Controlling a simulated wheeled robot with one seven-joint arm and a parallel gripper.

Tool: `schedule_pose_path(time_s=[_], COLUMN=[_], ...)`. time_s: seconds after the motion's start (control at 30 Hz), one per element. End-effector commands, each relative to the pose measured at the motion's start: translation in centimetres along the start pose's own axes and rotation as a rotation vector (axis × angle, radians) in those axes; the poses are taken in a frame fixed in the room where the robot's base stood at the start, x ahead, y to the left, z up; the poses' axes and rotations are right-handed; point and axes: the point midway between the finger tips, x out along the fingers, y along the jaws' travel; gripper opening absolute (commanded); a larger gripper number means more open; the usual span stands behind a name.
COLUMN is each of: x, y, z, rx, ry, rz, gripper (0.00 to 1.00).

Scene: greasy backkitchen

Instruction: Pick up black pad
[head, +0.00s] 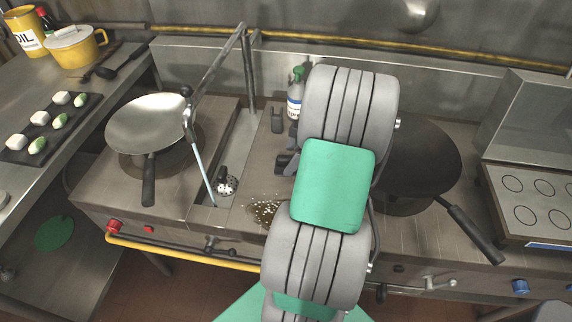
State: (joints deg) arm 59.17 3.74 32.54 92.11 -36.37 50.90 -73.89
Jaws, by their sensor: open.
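My gripper (279,142) is over the middle of the steel cooking range, partly hidden behind my own grey and green arm. Its two dark fingers stand apart, and I see nothing held between them. I cannot clearly pick out a black pad. It may be hidden behind the arm or hard to tell from the dark fingers. Below the gripper, a patch of pale and brown crumbs (265,212) lies on the steel top.
A steel wok (152,122) stands left and a dark wok (418,158) right. A bottle (295,92) stands behind the gripper. A dark tray (18,142) of food is far left.

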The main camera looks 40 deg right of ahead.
Motion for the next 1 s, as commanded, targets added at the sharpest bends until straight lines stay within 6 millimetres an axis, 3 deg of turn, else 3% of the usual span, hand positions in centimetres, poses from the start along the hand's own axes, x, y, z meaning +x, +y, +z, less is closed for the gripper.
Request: schedule_pose_path(time_s=[0.1,0.2,0.4,1.0], x=[2.2,3.3,3.4,3.4], y=[0.0,0.1,0.1,0.1], z=[-0.1,-0.1,-0.1,-0.1], rx=[0.000,-0.001,0.000,0.000], ry=[0.001,-0.001,-0.001,-0.001], rz=[-0.004,-0.001,0.001,0.000], gripper=[0.80,0.80,0.80,0.32])
